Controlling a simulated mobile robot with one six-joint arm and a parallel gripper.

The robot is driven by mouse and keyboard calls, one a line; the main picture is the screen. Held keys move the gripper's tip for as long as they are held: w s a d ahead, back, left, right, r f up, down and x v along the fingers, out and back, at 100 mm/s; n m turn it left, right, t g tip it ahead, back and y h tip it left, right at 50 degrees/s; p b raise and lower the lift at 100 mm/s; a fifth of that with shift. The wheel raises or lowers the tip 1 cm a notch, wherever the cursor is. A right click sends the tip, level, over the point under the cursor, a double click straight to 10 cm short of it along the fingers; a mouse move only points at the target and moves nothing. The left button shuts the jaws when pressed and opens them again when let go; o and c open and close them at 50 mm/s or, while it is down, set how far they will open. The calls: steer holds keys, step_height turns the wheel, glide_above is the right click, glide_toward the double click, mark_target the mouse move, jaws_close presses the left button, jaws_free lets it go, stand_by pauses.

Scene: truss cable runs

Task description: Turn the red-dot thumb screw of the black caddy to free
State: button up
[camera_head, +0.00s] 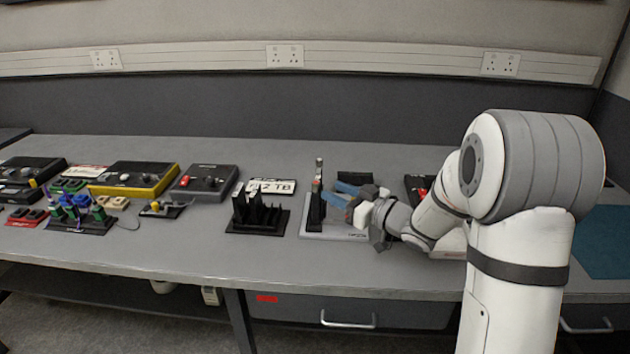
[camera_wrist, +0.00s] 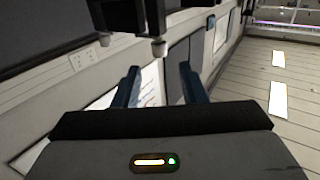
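A slim black upright piece (camera_head: 316,212), which looks like the black caddy, stands on a pale grey plate. A small grey knob with a reddish spot (camera_head: 318,172) shows at its top; whether this is the red-dot thumb screw I cannot tell. My gripper (camera_head: 331,192) is just right of the upright, its blue fingers pointing left at it. The wrist view shows the two fingers (camera_wrist: 160,82) spread apart with nothing between them. A dark body with small grey cylindrical ends (camera_wrist: 158,47) hangs at the top of that view, beyond the fingertips. No red dot shows there.
A black slotted rack (camera_head: 258,222) stands left of the plate, with a "2 TB" card (camera_head: 271,186) behind it. A grey box (camera_head: 204,183) and a yellow-edged box (camera_head: 134,179) are farther left. A black item with red (camera_head: 420,186) sits behind my arm.

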mark_target(315, 182)
steer(key=x, duration=0.7)
steer(key=shift+a, duration=0.1)
steer(key=shift+c, duration=0.4)
jaws_close()
